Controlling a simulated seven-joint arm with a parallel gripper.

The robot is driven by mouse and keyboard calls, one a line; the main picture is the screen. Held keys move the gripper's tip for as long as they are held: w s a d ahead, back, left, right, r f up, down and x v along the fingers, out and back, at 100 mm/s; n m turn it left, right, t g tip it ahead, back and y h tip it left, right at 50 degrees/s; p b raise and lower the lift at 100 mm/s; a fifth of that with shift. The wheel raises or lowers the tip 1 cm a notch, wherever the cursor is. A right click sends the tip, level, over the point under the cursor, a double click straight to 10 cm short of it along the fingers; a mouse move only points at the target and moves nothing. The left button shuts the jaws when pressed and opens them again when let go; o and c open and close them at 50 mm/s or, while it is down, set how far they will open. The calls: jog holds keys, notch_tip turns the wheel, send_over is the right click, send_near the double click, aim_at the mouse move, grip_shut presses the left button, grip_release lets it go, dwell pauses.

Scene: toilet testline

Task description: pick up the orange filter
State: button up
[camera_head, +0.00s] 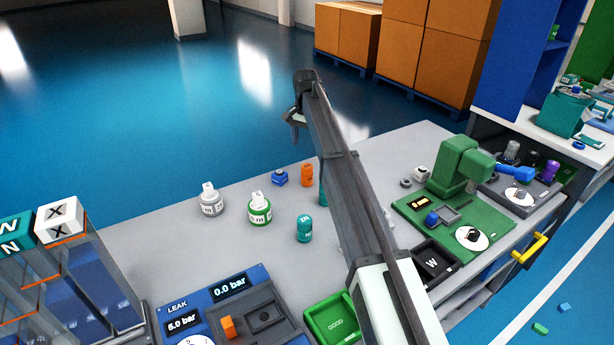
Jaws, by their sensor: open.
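The orange filter (307,174) is a small upright cylinder on the grey bench (240,240), near its far edge and just left of my arm. A small blue part (280,178) stands close to its left. My gripper (294,120) is at the far end of my arm, above and beyond the filter in the picture, apart from it. It is open, and nothing shows between its fingers. It is small and dark here, and part of it is hidden by the arm.
A grey-white bottle (211,202), a green-white bottle (259,209) and a teal cylinder (304,230) stand nearby. Another teal part (322,198) is partly behind my arm. A leak tester (185,318), a green GOOD tray (322,309), a black W tray (421,261) and a green machine (455,165) surround the area.

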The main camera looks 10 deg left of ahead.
aim_at(307, 174)
notch_tip(307, 174, down, 8)
jog(key=m, duration=1.6)
jog(key=shift+f+m, duration=0.25)
jog(key=shift+m, duration=0.05)
jog(key=shift+d+f, duration=0.15)
jog(key=shift+f, duration=2.55)
jog(key=c, duration=1.2)
jog(key=shift+o, duration=0.2)
